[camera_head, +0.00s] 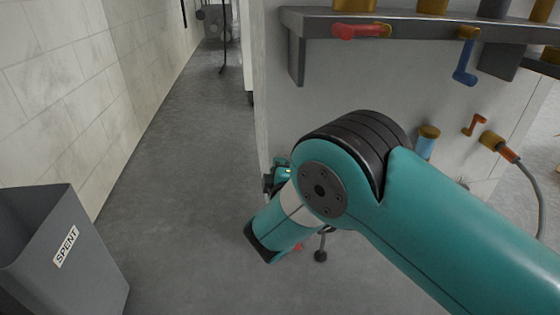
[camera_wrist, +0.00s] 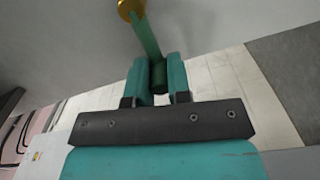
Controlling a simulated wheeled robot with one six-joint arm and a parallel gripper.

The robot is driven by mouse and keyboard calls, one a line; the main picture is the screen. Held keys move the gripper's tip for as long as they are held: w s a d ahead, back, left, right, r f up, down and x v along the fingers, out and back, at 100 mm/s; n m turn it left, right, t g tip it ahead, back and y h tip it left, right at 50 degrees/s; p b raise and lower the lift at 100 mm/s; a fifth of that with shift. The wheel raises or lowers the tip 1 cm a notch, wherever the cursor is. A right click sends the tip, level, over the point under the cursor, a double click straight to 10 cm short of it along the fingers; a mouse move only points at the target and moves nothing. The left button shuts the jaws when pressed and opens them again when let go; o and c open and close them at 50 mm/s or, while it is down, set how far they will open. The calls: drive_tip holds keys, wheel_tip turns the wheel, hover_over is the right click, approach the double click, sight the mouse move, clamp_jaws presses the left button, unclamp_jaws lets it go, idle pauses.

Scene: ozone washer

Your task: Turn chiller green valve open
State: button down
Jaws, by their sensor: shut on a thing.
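The green valve handle (camera_wrist: 147,40) shows in the wrist view. It runs from a brass hub (camera_wrist: 129,8) on a pale panel down to a darker green grip end. My gripper (camera_wrist: 159,78) has its two teal fingers on either side of that grip end and is shut on it. In the head view my teal arm hides most of the gripper and the green valve, and only a small bit of the wrist area shows beside the panel's edge.
An orange handle (camera_head: 474,124) and a hose (camera_head: 533,180) are at the right. A grey bin marked SPENT (camera_head: 50,262) stands at the left.

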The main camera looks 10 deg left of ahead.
drive_tip(key=shift+f+n, duration=0.4)
drive_tip(key=c, duration=1.1)
unclamp_jaws()
drive_tip(key=shift+s, duration=0.1)
drive_tip(key=shift+s+d+r+p, duration=0.1)
drive_tip(key=shift+s+p, duration=0.2)
drive_tip(key=shift+p, duration=0.05)
drive_tip(key=b+v, duration=1.6)
drive_tip(key=b, duration=0.1)
drive_tip(key=shift+s+d, duration=0.1)
drive_tip(key=shift+s, duration=0.2)
